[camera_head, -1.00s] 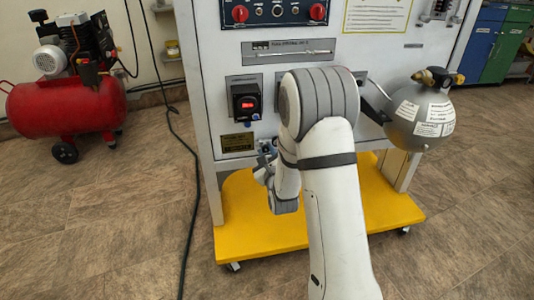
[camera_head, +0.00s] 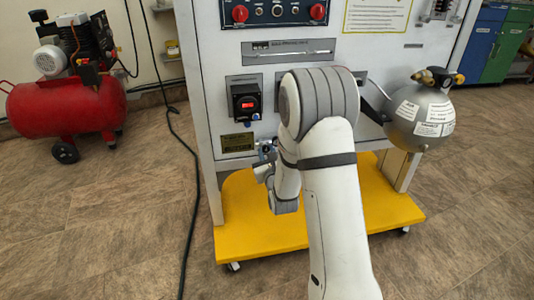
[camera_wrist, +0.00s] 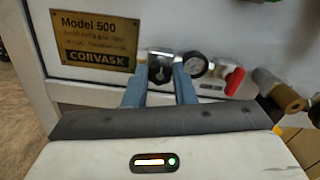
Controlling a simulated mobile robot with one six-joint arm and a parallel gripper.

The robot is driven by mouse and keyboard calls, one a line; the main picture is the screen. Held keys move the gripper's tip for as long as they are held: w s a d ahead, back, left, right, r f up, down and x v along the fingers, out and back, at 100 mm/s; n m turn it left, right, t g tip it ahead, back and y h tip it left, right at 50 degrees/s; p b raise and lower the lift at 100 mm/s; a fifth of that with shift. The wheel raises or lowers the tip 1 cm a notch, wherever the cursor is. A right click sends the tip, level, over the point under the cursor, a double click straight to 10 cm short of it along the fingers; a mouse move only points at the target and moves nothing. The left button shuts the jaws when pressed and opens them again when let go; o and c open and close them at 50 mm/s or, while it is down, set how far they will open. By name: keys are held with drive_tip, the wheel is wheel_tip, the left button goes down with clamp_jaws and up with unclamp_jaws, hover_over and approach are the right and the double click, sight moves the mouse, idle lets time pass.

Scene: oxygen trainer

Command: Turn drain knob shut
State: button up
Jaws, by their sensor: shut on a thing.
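The drain knob is a black knob (camera_wrist: 160,71) on a metal fitting low on the panel, seen in the wrist view. My gripper (camera_wrist: 159,78) has its two blue-grey fingers on either side of the knob, shut on it. The knob's rear and the exact contact of the fingertips are hidden. In the head view my gripper (camera_head: 266,158) is at the panel's lower left, mostly behind my arm, and the knob cannot be made out there.
A brass "Model 500" plate (camera_wrist: 94,40) is at left. A yellow base (camera_head: 250,228) lies below; a grey sphere tank (camera_head: 420,118) stands right.

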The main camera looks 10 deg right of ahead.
drive_tip(key=shift+f, duration=0.15)
drive_tip(key=o, duration=1)
drive_tip(key=s+p, duration=0.2)
drive_tip(key=s, duration=0.6)
